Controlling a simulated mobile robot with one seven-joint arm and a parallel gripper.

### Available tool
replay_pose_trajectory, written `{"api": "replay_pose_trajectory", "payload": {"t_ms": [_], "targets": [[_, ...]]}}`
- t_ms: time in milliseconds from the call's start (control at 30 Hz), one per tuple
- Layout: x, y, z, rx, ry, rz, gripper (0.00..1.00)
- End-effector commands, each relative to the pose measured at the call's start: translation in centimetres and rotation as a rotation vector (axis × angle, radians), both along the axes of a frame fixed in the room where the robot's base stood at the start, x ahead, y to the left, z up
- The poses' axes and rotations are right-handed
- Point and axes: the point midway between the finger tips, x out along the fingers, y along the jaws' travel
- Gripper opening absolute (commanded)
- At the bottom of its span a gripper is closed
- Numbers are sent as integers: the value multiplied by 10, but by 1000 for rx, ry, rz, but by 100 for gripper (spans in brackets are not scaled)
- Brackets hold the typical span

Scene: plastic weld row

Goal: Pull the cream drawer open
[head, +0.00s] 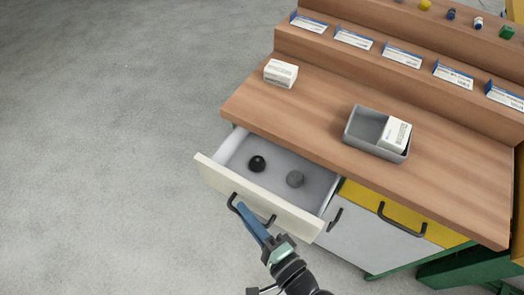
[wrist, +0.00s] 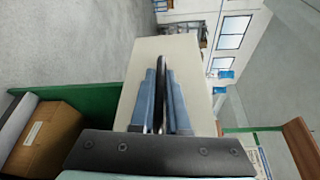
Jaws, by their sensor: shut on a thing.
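The cream drawer (head: 262,204) stands pulled out from under the wooden worktop in the head view. My gripper's blue fingers are shut on the handle. In the wrist view the fingers (wrist: 161,85) lie on both sides of the dark handle (wrist: 213,75), against the cream front (wrist: 140,62).
A yellow drawer (head: 365,201) and a grey drawer front (head: 375,235) are to the right, both closed. The worktop (head: 300,110) holds a white box (head: 281,72) and a grey tray (head: 362,130) with a white carton (head: 395,134). The floor at left is clear.

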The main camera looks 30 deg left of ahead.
Motion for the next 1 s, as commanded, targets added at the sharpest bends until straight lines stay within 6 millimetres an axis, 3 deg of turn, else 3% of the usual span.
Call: {"api": "replay_pose_trajectory", "payload": {"t_ms": [200, 400, 600, 1000], "targets": [[-49, 1, 3, 0, 4, -2, 0], [-77, 2, 2, 0, 1, -2, 0], [-89, 2, 1, 0, -2, -2, 0], [-91, 2, 0, -2, -3, -2, 0]]}}
